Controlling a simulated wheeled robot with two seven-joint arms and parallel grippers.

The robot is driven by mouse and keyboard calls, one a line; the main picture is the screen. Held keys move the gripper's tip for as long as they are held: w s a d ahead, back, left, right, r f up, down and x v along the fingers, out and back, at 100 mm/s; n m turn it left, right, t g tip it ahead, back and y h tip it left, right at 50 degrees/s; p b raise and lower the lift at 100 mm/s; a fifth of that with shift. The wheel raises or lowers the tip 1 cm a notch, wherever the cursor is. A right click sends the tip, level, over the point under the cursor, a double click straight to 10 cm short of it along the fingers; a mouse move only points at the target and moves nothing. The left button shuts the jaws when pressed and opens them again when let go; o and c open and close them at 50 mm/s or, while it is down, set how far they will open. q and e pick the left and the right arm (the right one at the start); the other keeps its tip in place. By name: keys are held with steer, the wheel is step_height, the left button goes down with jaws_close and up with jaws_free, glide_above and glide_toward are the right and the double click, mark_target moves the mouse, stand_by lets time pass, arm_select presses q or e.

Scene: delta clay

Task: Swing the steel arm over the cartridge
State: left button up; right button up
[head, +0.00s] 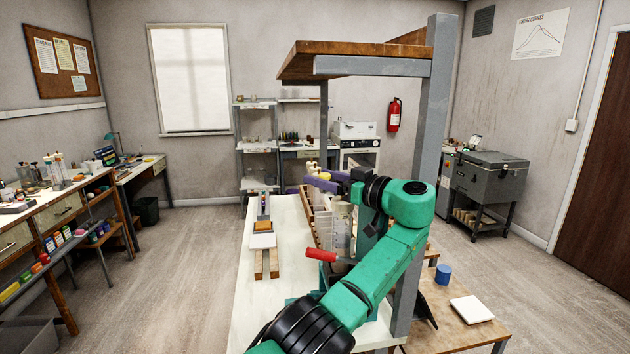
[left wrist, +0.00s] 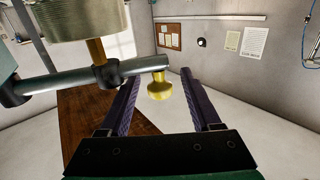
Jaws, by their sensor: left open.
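The steel arm (left wrist: 130,67) is a grey rod crossing the upper left of the left wrist view. A brass knob (left wrist: 159,86) hangs at its right end. My left gripper (left wrist: 160,76) has its two purple fingers apart, one on each side of the knob, with visible gaps. A ribbed pale cylinder (left wrist: 70,18) on a brass stem is above the rod; I cannot tell whether it is the cartridge. In the head view my left gripper (head: 322,183) is at the bench's far part, and my green forearm hides much of the apparatus. My right gripper is not in view.
A grey post (head: 440,110) and an overhead wooden shelf (head: 350,48) stand close to my arm. A red handle (head: 320,254) sticks out below it.

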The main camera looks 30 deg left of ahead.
arm_select(q)
steer(key=s+d+b, duration=0.1)
steer(key=s+d, duration=0.1)
steer(key=d, duration=0.9)
steer(key=shift+d, duration=0.25)
